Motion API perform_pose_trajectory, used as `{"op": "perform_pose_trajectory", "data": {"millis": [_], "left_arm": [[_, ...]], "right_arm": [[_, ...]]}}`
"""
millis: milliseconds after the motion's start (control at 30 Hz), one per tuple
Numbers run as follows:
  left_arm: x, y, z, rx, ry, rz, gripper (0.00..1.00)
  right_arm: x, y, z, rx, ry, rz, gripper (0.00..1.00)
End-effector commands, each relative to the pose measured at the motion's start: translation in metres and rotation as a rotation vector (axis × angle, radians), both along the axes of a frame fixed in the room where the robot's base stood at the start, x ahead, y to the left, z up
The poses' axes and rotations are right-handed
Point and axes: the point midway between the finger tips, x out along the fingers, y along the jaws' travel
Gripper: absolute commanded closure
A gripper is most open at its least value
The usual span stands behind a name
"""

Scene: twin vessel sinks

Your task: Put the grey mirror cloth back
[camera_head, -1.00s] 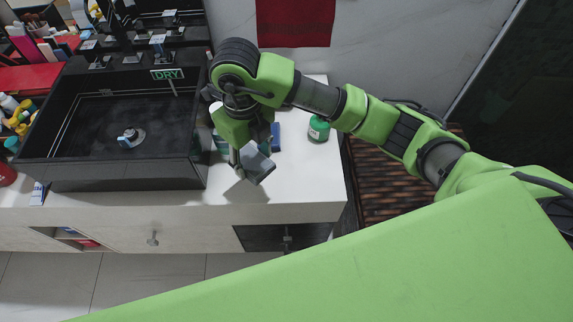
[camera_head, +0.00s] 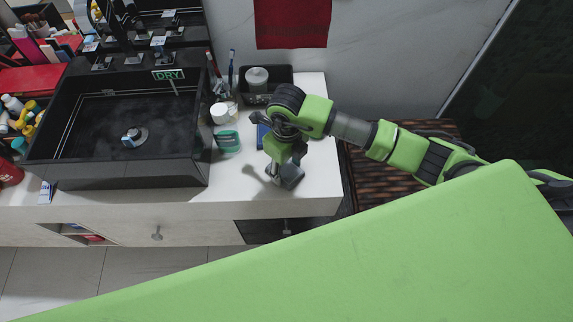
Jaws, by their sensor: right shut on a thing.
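The grey mirror cloth (camera_head: 292,176) is a small dark-grey folded piece at the tip of my right gripper (camera_head: 277,173). My right gripper points down and is shut on the cloth, over the right part of the white counter (camera_head: 235,185) near its front edge. I cannot tell whether the cloth touches the counter. The fingers are partly hidden by the wrist. My left gripper is not in view.
A black vessel sink (camera_head: 110,172) with a DRY sign stands at left. A teal-and-grey item (camera_head: 228,141), a white cup (camera_head: 220,113), a blue item (camera_head: 262,137) and a black tray (camera_head: 283,74) are on the counter. The counter front between sink and gripper is clear.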

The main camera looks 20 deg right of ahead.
Motion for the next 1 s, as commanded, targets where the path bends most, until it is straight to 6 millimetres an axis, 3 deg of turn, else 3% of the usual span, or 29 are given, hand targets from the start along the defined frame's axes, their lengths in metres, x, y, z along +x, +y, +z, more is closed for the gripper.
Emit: {"op": "perform_pose_trajectory", "data": {"millis": [67, 100, 133, 167, 567, 667, 1000], "left_arm": [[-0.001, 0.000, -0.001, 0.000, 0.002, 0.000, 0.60], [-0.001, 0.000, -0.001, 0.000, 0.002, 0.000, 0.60], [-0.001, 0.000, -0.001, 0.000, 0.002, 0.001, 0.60], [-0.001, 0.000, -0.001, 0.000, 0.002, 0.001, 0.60], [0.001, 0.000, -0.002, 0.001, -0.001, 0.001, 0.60], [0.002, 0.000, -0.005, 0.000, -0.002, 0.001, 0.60], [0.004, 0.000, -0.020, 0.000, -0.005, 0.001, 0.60]], "right_arm": [[0.000, 0.000, 0.000, 0.000, -0.001, 0.000, 0.71], [0.000, 0.000, 0.000, 0.000, 0.000, 0.000, 0.46], [0.000, 0.000, 0.000, 0.000, 0.000, 0.000, 0.38], [0.000, 0.000, 0.000, 0.000, 0.000, 0.001, 0.37], [0.001, 0.001, 0.005, 0.002, -0.002, 0.001, 0.37], [0.001, 0.001, 0.017, 0.002, -0.005, 0.002, 0.37], [0.002, 0.001, 0.088, 0.003, -0.007, 0.002, 0.37]]}}
